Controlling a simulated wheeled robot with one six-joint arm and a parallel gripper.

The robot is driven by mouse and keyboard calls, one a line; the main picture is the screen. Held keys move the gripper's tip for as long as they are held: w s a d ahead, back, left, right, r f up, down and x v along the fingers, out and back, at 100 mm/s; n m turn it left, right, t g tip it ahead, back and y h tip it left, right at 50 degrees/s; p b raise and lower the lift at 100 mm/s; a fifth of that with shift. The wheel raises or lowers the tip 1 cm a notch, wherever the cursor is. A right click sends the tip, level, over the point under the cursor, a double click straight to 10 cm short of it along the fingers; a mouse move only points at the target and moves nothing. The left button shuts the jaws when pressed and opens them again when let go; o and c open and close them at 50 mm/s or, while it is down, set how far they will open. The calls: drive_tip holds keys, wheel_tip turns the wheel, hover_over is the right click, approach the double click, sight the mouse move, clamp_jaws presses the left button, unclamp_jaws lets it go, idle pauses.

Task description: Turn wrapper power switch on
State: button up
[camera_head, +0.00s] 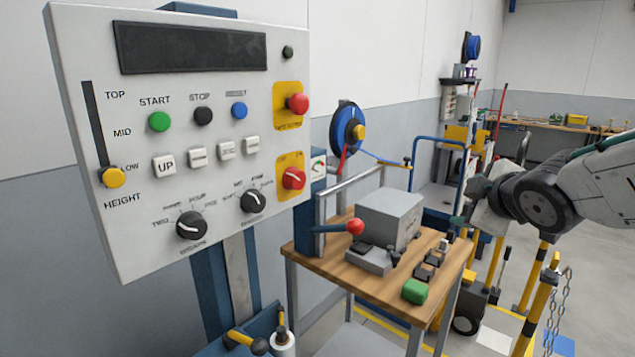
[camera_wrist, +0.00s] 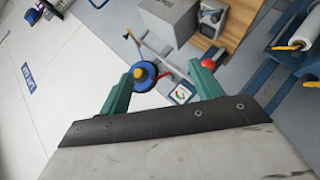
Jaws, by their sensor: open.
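A grey wrapper control panel (camera_head: 150,50) fills the left of the head view. A red rotary knob with a white bar (camera_head: 293,178) sits on a yellow plate at its lower right edge; it looks like the power switch, and its bar is tilted. Above it is a red mushroom button (camera_head: 298,103) on another yellow plate. My gripper (camera_head: 462,212) is at the right of the head view, well away from the panel. In the wrist view my gripper (camera_wrist: 160,75) shows two green fingers spread apart with nothing held. The knob is not clearly seen in the wrist view.
A wooden-topped bench (camera_head: 345,268) with a grey box (camera_head: 390,215) and a red-ball lever (camera_head: 355,227) stands between the panel and my arm. A blue reel (camera_head: 345,128) is behind it. Yellow posts with a chain (camera_head: 562,300) stand at the right.

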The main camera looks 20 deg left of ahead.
drive_tip(key=w+a+n+y, duration=0.3)
drive_tip(key=a+n+y, duration=0.4)
drive_tip(key=a, duration=0.7)
drive_tip(key=n+g+y, duration=0.5)
drive_tip(key=n, duration=0.3)
approach(300, 181)
drive_tip(key=a, duration=0.1)
drive_tip(key=x, duration=0.8)
drive_tip(key=shift+w+a+f, duration=0.1)
drive_tip(key=shift+w, duration=0.1)
drive_tip(key=shift+c, duration=0.4)
drive_tip(key=c, duration=0.9)
